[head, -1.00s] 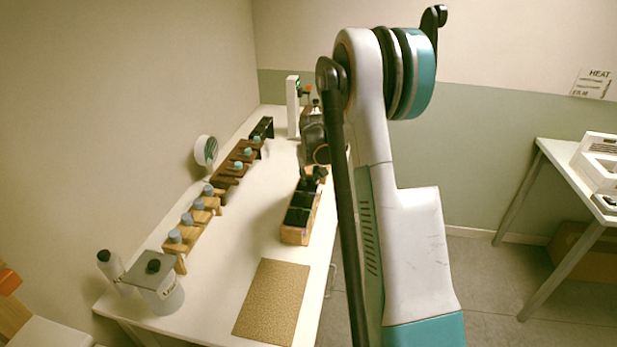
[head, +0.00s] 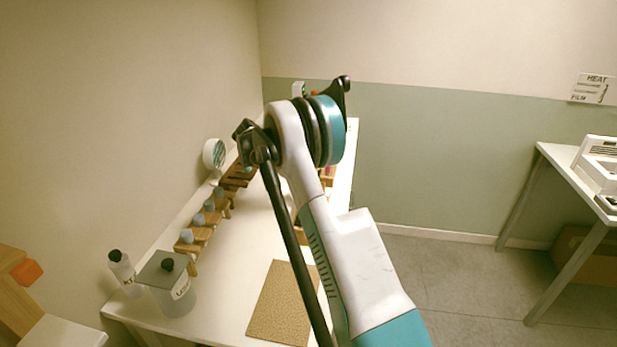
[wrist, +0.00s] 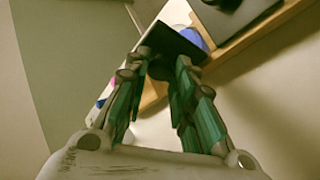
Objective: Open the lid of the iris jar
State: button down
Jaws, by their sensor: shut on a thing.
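In the wrist view my gripper (wrist: 163,58) is shut on a dark, flat, square lid (wrist: 167,42). The lid is tilted in the picture. A rounded blue-violet thing (wrist: 195,38) shows just beyond it, partly hidden; I cannot tell whether it is the iris jar. A wooden rack (wrist: 228,45) holding another dark square lid (wrist: 232,12) lies at the upper right. No label naming the iris jar is readable. In the head view my arm hides the gripper and most of this rack.
In the head view, a row of blue-capped bottles (head: 197,220) stands on wooden steps along the wall. A lidded grey canister (head: 168,287) and a white bottle (head: 121,268) stand at the near left. A tan mat (head: 283,303) lies flat at the front.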

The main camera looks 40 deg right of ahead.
jog(key=shift+w+a+f+n+g+h+b, duration=0.35)
jog(key=shift+w+a+g+h+b, duration=0.2)
jog(key=shift+g+h+b, duration=0.45)
jog(key=shift+w+a+f+n+g+h+b, duration=0.35)
jog(key=shift+w+g+h+b, duration=0.4)
jog(key=shift+h, duration=0.45)
jog(key=shift+s+a, duration=0.1)
jog(key=shift+a, duration=0.05)
jog(key=c, duration=1.3)
grip_release()
jog(key=shift+c, duration=0.2)
notch_tip(320, 180, up, 10)
